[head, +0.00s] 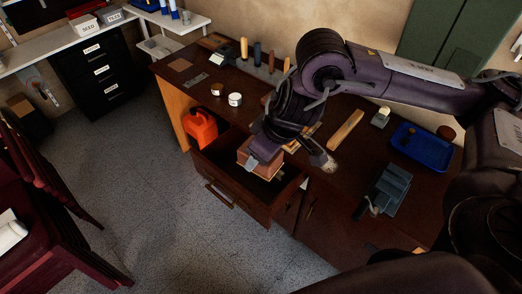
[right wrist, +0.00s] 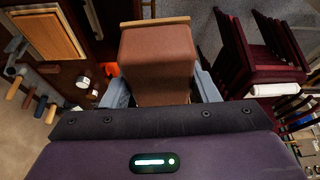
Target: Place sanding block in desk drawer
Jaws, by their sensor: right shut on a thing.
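The sanding block (head: 262,147) is a reddish-brown block with a lighter wooden part. My right gripper (head: 254,161) is shut on it and holds it over the open desk drawer (head: 229,200). In the right wrist view the block (right wrist: 156,65) fills the space between the two fingers of my right gripper (right wrist: 160,90). The drawer is pulled out from the dark brown desk (head: 340,185); its dark inside shows around and below the block. The gripper and block hide part of the drawer. I cannot tell the exact gap to its floor. My left gripper is not in view.
An orange can (head: 200,128) stands beside the drawer at left. The desk top holds two small jars, a tool rack (head: 262,70), a wooden bar (head: 346,131), a blue tray (head: 421,147) and a grey tool (head: 388,188). Open floor (head: 130,165) lies in front of the drawer.

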